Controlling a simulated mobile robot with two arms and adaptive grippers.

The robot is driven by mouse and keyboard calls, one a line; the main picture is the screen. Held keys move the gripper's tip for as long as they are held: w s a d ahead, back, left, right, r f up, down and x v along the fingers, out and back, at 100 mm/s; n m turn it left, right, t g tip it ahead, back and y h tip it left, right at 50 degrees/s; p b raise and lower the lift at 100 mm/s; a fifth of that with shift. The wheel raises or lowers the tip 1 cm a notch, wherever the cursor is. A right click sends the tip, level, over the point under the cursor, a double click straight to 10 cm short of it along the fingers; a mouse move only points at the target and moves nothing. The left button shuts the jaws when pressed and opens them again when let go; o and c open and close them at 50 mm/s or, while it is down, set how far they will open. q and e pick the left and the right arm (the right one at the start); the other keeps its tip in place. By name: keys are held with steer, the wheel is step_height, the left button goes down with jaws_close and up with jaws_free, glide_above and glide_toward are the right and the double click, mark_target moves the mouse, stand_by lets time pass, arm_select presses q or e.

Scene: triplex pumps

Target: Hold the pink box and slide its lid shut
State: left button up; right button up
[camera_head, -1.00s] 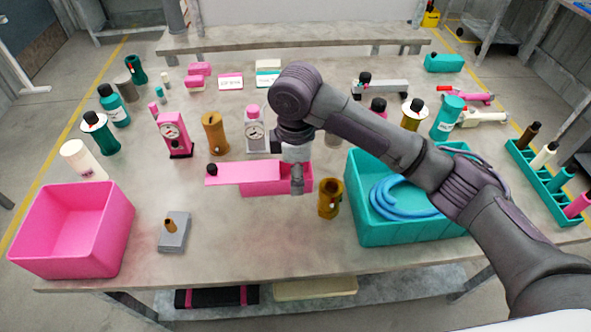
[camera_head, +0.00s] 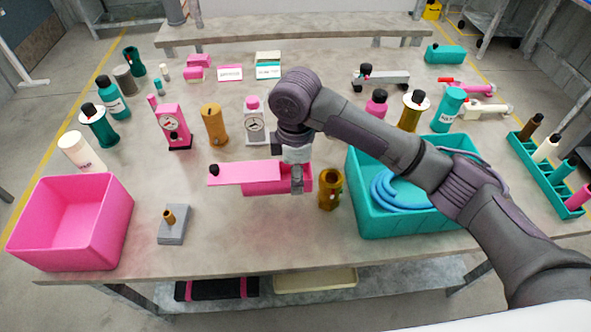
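The pink box (camera_head: 262,188) sits near the middle of the table. Its pink lid (camera_head: 240,173) sticks out well past the box's left end, with a small black knob (camera_head: 214,169) at the lid's left end. My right gripper (camera_head: 297,184) points down at the box's right end, over its wall. The wrist and arm hide part of that end, and I cannot tell whether the fingers are closed on the wall. My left gripper is not in view.
A large pink bin (camera_head: 75,222) stands at the left front. A teal bin (camera_head: 365,220) with a coiled blue hose is at right, under my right arm. A brass cylinder (camera_head: 330,190) stands close to the box's right end. A grey block (camera_head: 174,230) lies front left.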

steer(key=shift+f+b, duration=0.45)
steer(key=shift+f, duration=1.25)
steer(key=o, duration=1.5)
steer(key=shift+c, duration=0.2)
step_height(320, 180, up, 12)
steer(key=shift+f, duration=0.1)
